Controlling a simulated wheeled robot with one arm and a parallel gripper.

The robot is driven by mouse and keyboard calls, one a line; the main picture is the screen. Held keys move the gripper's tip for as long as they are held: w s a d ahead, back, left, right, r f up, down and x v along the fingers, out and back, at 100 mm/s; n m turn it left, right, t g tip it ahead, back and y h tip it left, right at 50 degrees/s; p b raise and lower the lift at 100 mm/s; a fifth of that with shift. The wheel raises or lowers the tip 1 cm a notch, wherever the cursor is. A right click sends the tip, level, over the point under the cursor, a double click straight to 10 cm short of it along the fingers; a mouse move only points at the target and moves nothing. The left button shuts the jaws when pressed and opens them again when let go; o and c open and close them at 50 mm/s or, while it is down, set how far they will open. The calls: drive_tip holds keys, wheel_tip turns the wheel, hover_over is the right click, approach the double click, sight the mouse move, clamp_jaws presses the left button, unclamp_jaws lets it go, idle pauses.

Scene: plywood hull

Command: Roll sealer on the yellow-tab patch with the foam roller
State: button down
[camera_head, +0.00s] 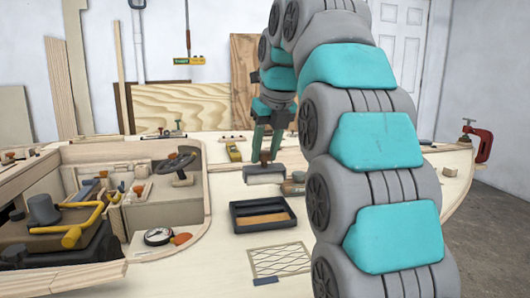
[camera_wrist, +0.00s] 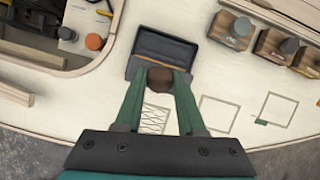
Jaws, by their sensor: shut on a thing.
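My gripper (camera_head: 266,152) is shut on the upright handle of the foam roller (camera_head: 264,174). The pale roller hangs at the far side of the black tray (camera_head: 290,222), which has a brown-orange floor. In the wrist view the green fingers (camera_wrist: 160,85) close around the brown handle end (camera_wrist: 160,78), with the tray (camera_wrist: 165,45) beyond. A hatched patch (camera_head: 283,262) lies on the deck in front of the tray, with a blue tab (camera_head: 265,281) by it. The wrist view shows two plain outlined squares (camera_wrist: 218,114), (camera_wrist: 277,109), one with a green tab (camera_wrist: 261,122). I cannot make out a yellow tab.
A dial gauge (camera_head: 158,237) lies left of the tray, beside the open cockpit with yellow-handled tools (camera_head: 85,225). Several wooden blocks holding containers (camera_wrist: 230,30) stand at upper right in the wrist view. A red clamp (camera_head: 482,143) grips the far right edge.

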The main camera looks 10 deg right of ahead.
sight(266, 185)
drive_tip(key=shift+w, duration=0.25)
drive_tip(key=shift+s+a+f+b, duration=0.1)
drive_tip(key=shift+s+f+b, duration=0.05)
drive_tip(key=shift+f+b, duration=2.95)
drive_tip(key=shift+f, duration=1.45)
drive_tip(key=shift+f+b, duration=0.3)
drive_tip(key=shift+f, duration=0.1)
drive_tip(key=shift+r, duration=0.1)
drive_tip(key=shift+r+p, duration=3)
drive_tip(key=shift+r, duration=1)
drive_tip(key=shift+d, duration=0.2)
